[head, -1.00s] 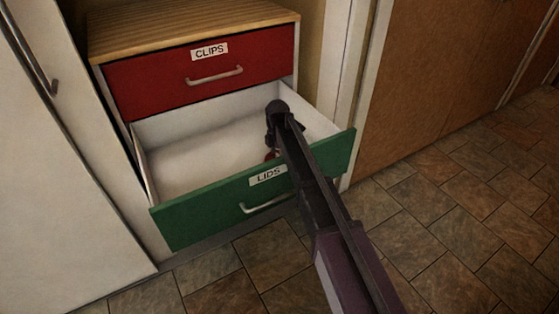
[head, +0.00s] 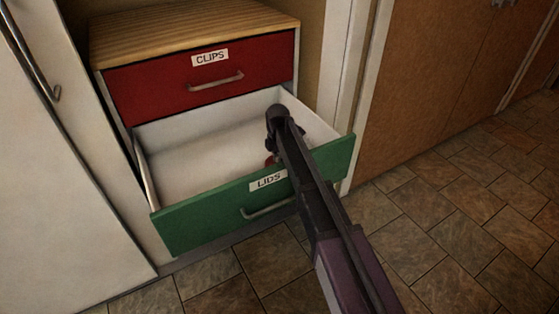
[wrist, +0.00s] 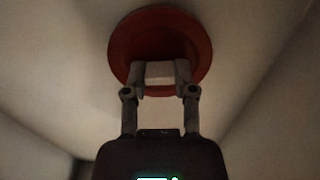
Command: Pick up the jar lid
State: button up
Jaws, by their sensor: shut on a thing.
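The jar lid (wrist: 160,30) is a round red disc with a raised rim, in the middle top of the wrist view. My gripper (wrist: 160,75) is shut on a pale upright part at the lid's near side, which looks like its grip. In the head view only a small red bit of the lid (head: 270,160) shows beside my arm. It is inside the open green LIDS drawer (head: 200,212), towards its right side. My arm hides most of the lid and my fingertips in that view. I cannot tell whether the lid touches the drawer floor.
The red CLIPS drawer (head: 160,85) above is shut, under a wooden top (head: 185,25). The green drawer's white inside (head: 190,160) is otherwise bare where visible. Its side walls and front stand around my gripper. A white door is at the left; tiled floor (head: 470,220) lies right.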

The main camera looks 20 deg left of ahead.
jog(key=shift+r+p, duration=4.55)
jog(key=shift+r, duration=0.2)
jog(key=shift+r, duration=0.1)
notch_tip(320, 180, up, 45)
jog(key=p, duration=4.5)
jog(key=shift+s, duration=0.1)
